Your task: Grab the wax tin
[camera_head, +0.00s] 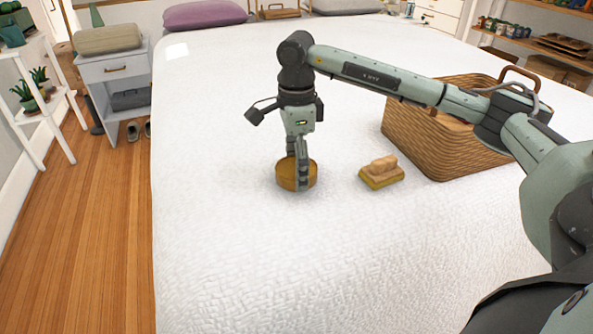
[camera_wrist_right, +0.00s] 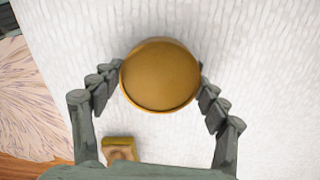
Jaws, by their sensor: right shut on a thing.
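The wax tin (camera_head: 286,178) is a round, flat, amber-brown tin on the white bed. It also shows in the right wrist view (camera_wrist_right: 160,76), centred between the fingers. My right gripper (camera_head: 298,176) points straight down over it, with one finger in front of the tin in the head view. In the right wrist view the right gripper's fingers (camera_wrist_right: 160,84) touch the tin on its left and right sides. The gripper is shut on the tin, which appears to rest on the bed or very close to it. My left gripper is in neither view.
A brush or sponge-like block (camera_head: 382,174) with a tan top and yellowish base lies right of the tin. A wicker basket (camera_head: 440,150) stands farther right, under my right forearm. The white bed (camera_head: 230,260) is clear in front and to the left.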

